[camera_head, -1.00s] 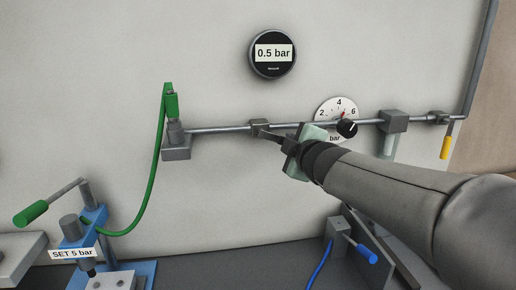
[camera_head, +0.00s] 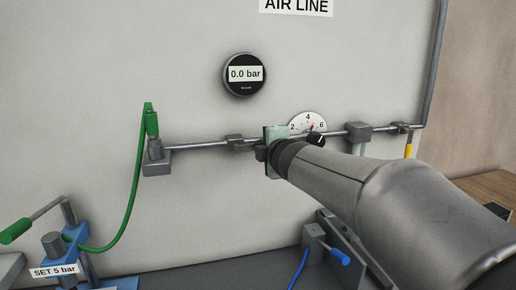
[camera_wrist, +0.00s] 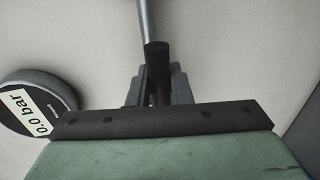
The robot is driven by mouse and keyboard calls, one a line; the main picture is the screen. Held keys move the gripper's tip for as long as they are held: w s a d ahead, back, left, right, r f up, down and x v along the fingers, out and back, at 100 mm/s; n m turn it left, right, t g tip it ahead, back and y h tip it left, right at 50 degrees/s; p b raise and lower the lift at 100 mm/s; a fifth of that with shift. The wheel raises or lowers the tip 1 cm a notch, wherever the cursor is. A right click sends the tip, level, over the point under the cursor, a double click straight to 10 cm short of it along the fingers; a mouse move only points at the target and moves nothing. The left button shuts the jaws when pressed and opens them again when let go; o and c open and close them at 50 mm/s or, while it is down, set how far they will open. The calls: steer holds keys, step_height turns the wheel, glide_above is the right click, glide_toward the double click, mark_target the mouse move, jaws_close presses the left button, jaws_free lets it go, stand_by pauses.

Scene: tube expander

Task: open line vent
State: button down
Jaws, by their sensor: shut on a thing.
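The line vent is the small grey valve block (camera_head: 235,142) on the horizontal air pipe. It also shows in the wrist view (camera_wrist: 180,88), behind a black round-ended handle (camera_wrist: 157,55) that points toward the camera. My gripper (camera_head: 260,152) is at the right side of this block, close to the wall. It is shut on the vent's handle; the grip itself is mostly hidden by my gripper body and arm. The round line gauge (camera_head: 245,74) reads 0.0 bar, and it shows at the left of the wrist view (camera_wrist: 36,102).
A regulator dial (camera_head: 308,124) with a black knob sits just right of my gripper. Further right are a filter block (camera_head: 358,131) and a yellow-handled valve (camera_head: 409,151). A green hose (camera_head: 135,190) hangs left. A blue-handled fitting (camera_head: 339,256) stands below my arm.

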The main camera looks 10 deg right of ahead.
steer(key=shift+r, duration=0.1)
steer(key=c, duration=1.4)
jaws_free()
steer(key=shift+o, duration=0.2)
steer(key=p+v, duration=0.3)
steer(key=v, duration=0.9)
steer(key=s+d+f+m+g+h, duration=0.2)
steer(key=f+m, duration=0.2)
steer(key=f, duration=0.1)
steer(key=s+d+f+m+g+h, duration=0.1)
steer(key=d+f+m+g, duration=0.15)
steer(key=f, duration=0.25)
steer(key=s+a+f+m+g+y, duration=0.1)
steer(key=s+a+f+m+g, duration=0.2)
steer(key=s+f+m+g, duration=0.7)
steer(key=s+f+m, duration=0.3)
steer(key=s+f, duration=0.6)
steer(key=s, duration=0.1)
steer(key=shift+g, duration=0.35)
